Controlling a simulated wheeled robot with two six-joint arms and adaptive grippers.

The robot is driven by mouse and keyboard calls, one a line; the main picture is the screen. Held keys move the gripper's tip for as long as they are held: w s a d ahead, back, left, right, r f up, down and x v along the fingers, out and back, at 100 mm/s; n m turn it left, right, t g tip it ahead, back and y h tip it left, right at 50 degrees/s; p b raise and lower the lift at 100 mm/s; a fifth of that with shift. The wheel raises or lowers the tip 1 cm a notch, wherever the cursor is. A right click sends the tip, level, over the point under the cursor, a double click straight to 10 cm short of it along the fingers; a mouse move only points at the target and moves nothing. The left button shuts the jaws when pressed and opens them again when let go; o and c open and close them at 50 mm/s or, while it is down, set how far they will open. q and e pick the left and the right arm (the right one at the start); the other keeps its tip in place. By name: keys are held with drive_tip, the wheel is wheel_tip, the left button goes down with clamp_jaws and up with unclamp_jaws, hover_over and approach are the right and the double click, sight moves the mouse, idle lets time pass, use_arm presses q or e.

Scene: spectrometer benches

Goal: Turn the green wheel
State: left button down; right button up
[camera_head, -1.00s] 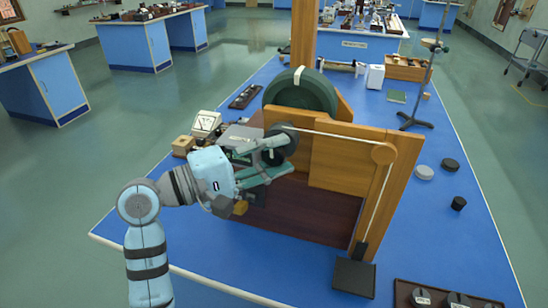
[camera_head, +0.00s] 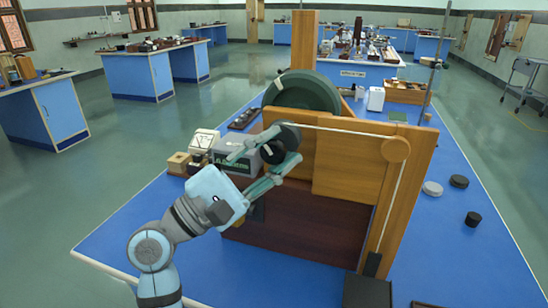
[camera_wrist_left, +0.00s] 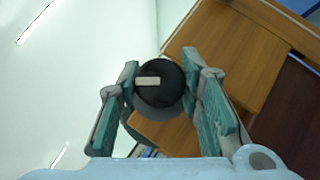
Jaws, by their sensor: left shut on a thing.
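The large dark green wheel (camera_head: 318,91) stands upright behind the wooden frame (camera_head: 350,165), with a pale mark (camera_head: 281,84) at its upper left. In front of it is a smaller dark round drum (camera_head: 283,136), from which a white cord runs to a wooden pulley (camera_head: 395,150). My left gripper (camera_head: 277,155) is shut on the drum, one finger on each side. In the left wrist view the drum (camera_wrist_left: 158,92), with a pale bar on its face, sits between the fingertips. The lower part of the wheel is hidden. My right gripper is out of view.
A grey instrument box (camera_head: 236,152) and small wooden blocks (camera_head: 179,162) stand left of the gripper. A black weight (camera_head: 373,264) hangs on the cord above a dark pad (camera_head: 367,291). Dark and pale discs (camera_head: 433,188) lie on the right, with bare blue bench around them.

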use_arm(q)
drive_tip(key=shift+f, duration=0.1)
idle(0.3)
drive_tip(key=c, duration=1.1)
unclamp_jaws()
drive_tip(key=v, duration=1.2)
